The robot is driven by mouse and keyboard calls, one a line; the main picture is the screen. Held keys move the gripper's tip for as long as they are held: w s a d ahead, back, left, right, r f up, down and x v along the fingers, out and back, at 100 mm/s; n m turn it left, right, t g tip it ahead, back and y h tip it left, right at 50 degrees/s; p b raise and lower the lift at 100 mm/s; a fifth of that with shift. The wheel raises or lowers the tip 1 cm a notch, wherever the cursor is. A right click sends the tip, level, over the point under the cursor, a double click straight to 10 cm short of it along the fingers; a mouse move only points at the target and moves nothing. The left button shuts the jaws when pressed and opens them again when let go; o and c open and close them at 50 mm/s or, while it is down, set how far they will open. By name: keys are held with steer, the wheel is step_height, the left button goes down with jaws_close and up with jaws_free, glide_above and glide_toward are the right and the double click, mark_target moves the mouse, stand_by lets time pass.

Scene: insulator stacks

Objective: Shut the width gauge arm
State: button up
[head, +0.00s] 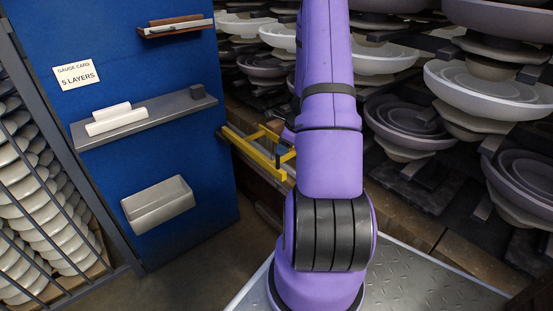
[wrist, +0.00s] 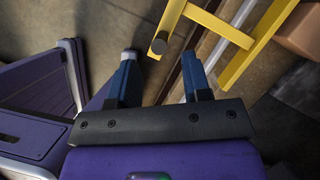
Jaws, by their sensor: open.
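The yellow width gauge arm (head: 252,150) shows in the head view beside the blue panel, partly hidden behind my purple arm. In the wrist view its yellow bars (wrist: 222,27) fill the top right, and a dark round knob (wrist: 158,46) sits at the end of one bar. My gripper (wrist: 160,68) is open, with its two blue fingers apart and nothing held between them. The knob appears just past the fingertips, in line with the gap. I cannot tell whether a finger touches it.
A blue panel (head: 150,155) at the left carries a grey shelf (head: 150,118), an empty tray (head: 158,203) and a gauge card (head: 76,74). Stacked insulators (head: 490,92) fill the right. Pale rails (wrist: 237,15) run beside the yellow bars. Open floor (wrist: 60,18) lies at the wrist view's upper left.

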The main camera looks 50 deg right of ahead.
mark_target(276, 168)
steer(key=x, duration=0.7)
jaws_close()
